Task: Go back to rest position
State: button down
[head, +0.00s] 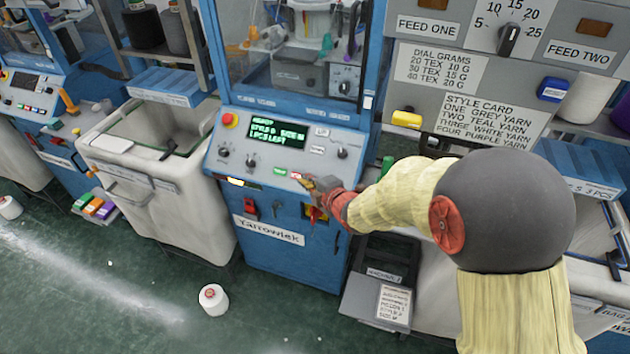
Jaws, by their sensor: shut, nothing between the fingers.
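My gripper (306,182) is in the middle of the head view, at the end of my arm, which reaches in from the right. It is shut, and I see nothing held in it. It is at the lower edge of the knitting machine's sloped control panel (240,150), close to a small red button (296,175) and a green button (280,171). I cannot tell whether the fingertips touch the panel. The panel's display (277,133) is lit with green text. My wrist hides part of the machine's front below the panel.
A white fabric bin (150,190) stands left of the machine. A grey box (378,300) with a label stands on the floor at the right. A white yarn cone (213,299) lies on the green floor in front. A grey board (440,70) with a dial is behind my arm.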

dwell(0.3)
jog(key=s+d+f+m+g+h, duration=0.3)
jog(key=s+d+f+m, duration=0.25)
jog(key=f, duration=0.25)
jog(key=s+d+m+g+h, duration=0.2)
jog(key=s+d+m, duration=0.3)
jog(key=s, duration=0.1)
jog(key=s+d+r+m, duration=0.3)
jog(key=s+r+m, duration=0.1)
jog(key=s+r, duration=0.3)
jog(key=s+d+r+m, duration=0.3)
jog(key=s+r+m, duration=0.1)
jog(key=s+r, duration=0.4)
jog(key=s+d+r+m+g+h, duration=0.1)
jog(key=s+d+r+m, duration=0.2)
jog(key=s+r, duration=0.5)
jog(key=shift+s+d+r+m, duration=0.2)
jog(key=shift+s+d+m, duration=0.15)
jog(key=shift+s+m, duration=0.35)
